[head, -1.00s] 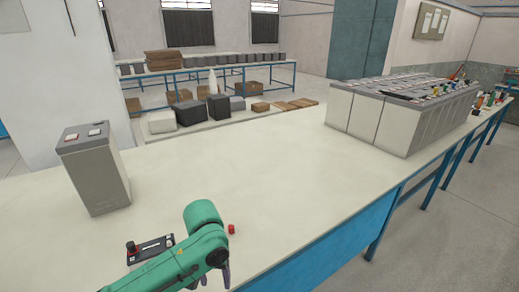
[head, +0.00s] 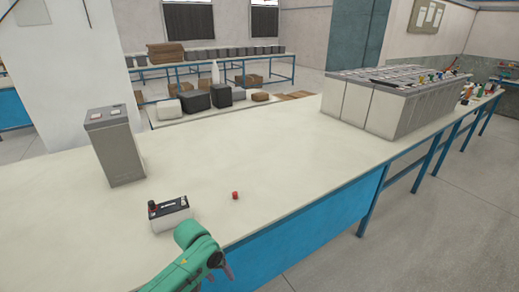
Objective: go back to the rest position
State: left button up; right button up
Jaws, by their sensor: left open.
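My left arm, green, comes in at the bottom of the head view, over the table's front edge. My left gripper (head: 219,276) is just below its wrist, partly hidden by the arm and pointing down. It is open, and I see nothing in it. A small battery (head: 170,216) with a dark top and a red cap stands on the table just behind the arm. A small red cap (head: 235,195) lies on the table to the right of it, apart from the gripper. My right gripper is not in view.
The white table (head: 270,165) has a blue front panel. A tall grey battery (head: 117,147) stands at its left. A row of large grey batteries (head: 385,105) stands at the far right. The middle of the table is clear. Another table (head: 215,60) with batteries stands behind.

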pick_arm(q)
jog(key=s+a+f, duration=0.3)
jog(key=f, duration=0.4)
jog(key=s+a+f+t, duration=0.1)
jog(key=s+a+f, duration=0.2)
jog(key=f, duration=0.5)
jog(key=s+a+f, duration=0.3)
jog(key=a+f, duration=0.1)
jog(key=f, duration=0.3)
jog(key=s+a+f+m, duration=0.1)
jog(key=s+f, duration=0.3)
jog(key=s, duration=0.5)
jog(key=s+a+f+y, duration=0.1)
jog(key=s+f, duration=0.3)
jog(key=s, duration=0.6)
jog(key=s+a+f+m+g+y, duration=0.1)
jog(key=s+a+f, duration=0.1)
jog(key=s+f, duration=0.3)
jog(key=s, duration=0.4)
jog(key=shift+s+a+m, duration=0.15)
jog(key=shift+s+m, duration=0.1)
jog(key=shift+m, duration=0.05)
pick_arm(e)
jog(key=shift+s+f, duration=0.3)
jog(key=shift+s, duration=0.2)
